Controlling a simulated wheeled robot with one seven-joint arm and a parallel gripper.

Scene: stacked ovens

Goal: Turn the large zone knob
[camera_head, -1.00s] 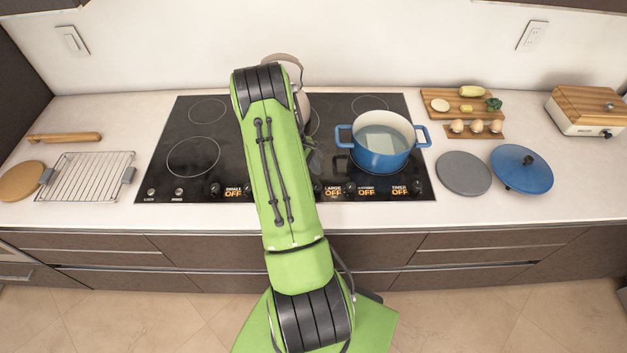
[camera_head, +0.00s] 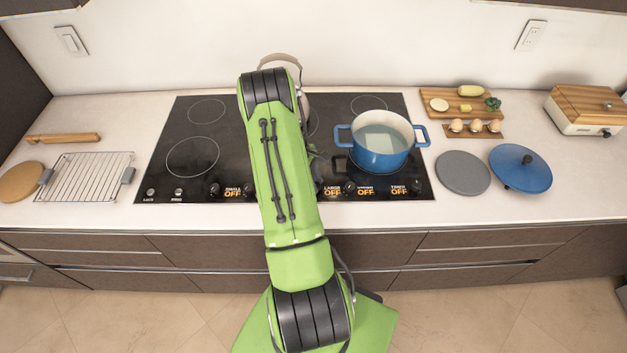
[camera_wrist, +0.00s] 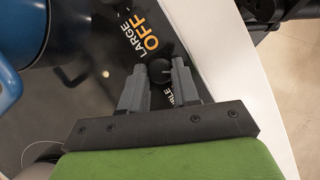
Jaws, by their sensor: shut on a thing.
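The large zone knob (camera_wrist: 160,71) is a round black knob on the cooktop's front strip. In the wrist view it sits between the fingertips of my gripper (camera_wrist: 158,75), which is shut on it. The orange label beside it reads "LARGE OFF" (camera_wrist: 140,33). In the head view that label (camera_head: 332,191) shows just right of my green arm. My arm hides the knob and my gripper there.
The black cooktop (camera_head: 165,182) carries a blue pot (camera_head: 375,158) with liquid at right, close to my arm. A kettle (camera_head: 280,62) stands partly hidden behind my arm. Other knobs (camera_head: 350,187) line the front strip. Counter at both sides holds a rack (camera_head: 85,177) and a blue lid (camera_head: 520,168).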

